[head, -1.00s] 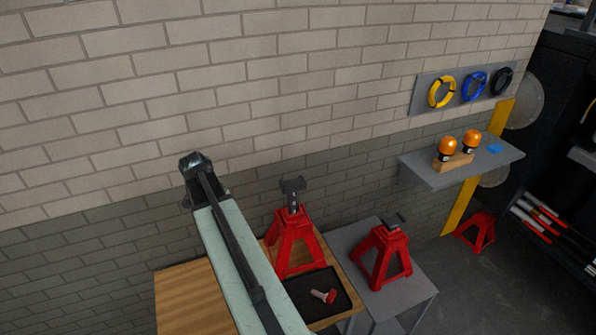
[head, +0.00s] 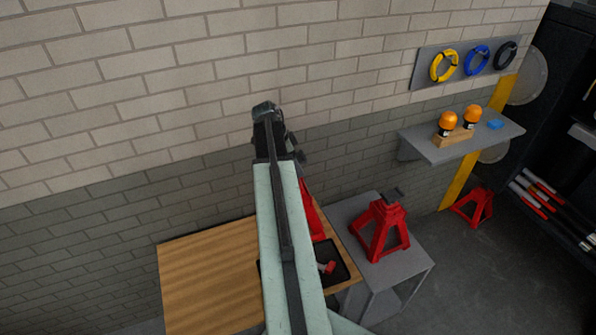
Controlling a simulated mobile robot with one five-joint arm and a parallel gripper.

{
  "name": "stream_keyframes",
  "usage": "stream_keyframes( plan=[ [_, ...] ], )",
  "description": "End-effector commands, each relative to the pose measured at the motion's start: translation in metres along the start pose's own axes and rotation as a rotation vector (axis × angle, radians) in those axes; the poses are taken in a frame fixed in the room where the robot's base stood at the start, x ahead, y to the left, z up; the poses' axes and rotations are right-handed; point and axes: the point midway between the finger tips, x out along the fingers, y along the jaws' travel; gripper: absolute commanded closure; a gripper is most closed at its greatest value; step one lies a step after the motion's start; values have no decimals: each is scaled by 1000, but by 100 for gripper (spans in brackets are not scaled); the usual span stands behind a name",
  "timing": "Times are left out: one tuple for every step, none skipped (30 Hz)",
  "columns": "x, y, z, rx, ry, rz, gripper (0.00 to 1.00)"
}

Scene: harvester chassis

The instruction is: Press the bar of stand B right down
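A red stand (head: 312,214) on the wooden table is mostly hidden behind my arm. A dark piece just right of the arm may be the top of its raised bar. No letters show, so I cannot tell which is stand B. My gripper (head: 266,112) is at the far end of the arm, overlapping the area above the first stand. I cannot tell whether it touches anything, and its fingers are not clear.
A black tray (head: 346,272) with a red-headed piece (head: 327,267) is on the wooden table (head: 205,275). The grey table (head: 421,263) adjoins it. A wall shelf (head: 430,152) holds two orange lamps. A third red stand (head: 474,207) is on the floor. The table's left is clear.

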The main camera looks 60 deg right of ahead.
Motion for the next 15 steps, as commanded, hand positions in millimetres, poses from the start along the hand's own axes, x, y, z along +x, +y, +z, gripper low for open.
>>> stream_keyframes(
  plan=[
    [14,0,2,1,0,0,24],
    [17,0,2,1,0,0,24],
    [19,0,1,1,0,0,24],
    [19,0,1,1,0,0,24],
    [19,0,0,1,0,0,24],
    [18,0,0,1,0,0,24],
    [18,0,0,1,0,0,24],
    [17,0,-1,1,0,0,24],
    [17,0,-1,1,0,0,24],
    [17,0,-1,1,0,0,24],
    [17,0,-1,1,0,0,24],
    [17,0,-1,1,0,0,35],
    [17,0,-1,1,0,0,43],
    [17,0,-1,1,0,0,51],
    [17,0,-1,1,0,0,63]
  ],
)
